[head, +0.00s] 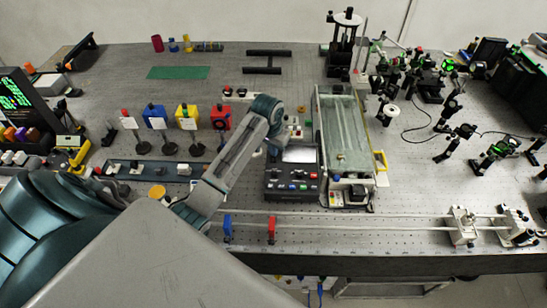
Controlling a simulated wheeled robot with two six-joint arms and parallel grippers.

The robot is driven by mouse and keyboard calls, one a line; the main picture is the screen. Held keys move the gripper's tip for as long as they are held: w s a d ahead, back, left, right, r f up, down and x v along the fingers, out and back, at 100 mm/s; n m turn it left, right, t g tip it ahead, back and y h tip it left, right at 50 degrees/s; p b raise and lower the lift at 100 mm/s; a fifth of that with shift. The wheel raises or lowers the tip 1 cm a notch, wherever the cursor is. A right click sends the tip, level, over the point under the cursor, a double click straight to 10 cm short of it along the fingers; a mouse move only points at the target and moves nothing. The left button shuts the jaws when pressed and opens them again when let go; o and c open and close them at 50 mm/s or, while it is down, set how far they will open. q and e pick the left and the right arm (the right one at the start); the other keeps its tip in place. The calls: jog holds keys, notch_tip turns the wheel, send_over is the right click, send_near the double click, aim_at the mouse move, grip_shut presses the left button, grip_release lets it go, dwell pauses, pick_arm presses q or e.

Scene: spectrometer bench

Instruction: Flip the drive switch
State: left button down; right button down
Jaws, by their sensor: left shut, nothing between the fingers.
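My left arm reaches in from the left and bends down over the middle of the bench. Its gripper (276,146) is shut and empty, at the back left corner of a dark control box (278,190) with a bright screen and several coloured buttons. The arm and wrist hide part of that corner. A small switch unit (336,197) with coloured parts stands to the right, at the front of a long glass-topped track (345,130). I cannot tell which small control is the drive switch. My right gripper is not in view.
Coloured cards on stands, including a blue one (154,115) and a yellow one (187,117), stand left of my arm. A rail (370,227) with blue and red blocks runs along the front edge. Optics on posts crowd the right. The back left has free room.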

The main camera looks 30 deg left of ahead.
pick_arm(q)
jog(key=shift+r+p, duration=0.55)
jog(key=shift+r, duration=0.55)
notch_tip(320, 180, up, 5)
jog(key=shift+f, duration=0.15)
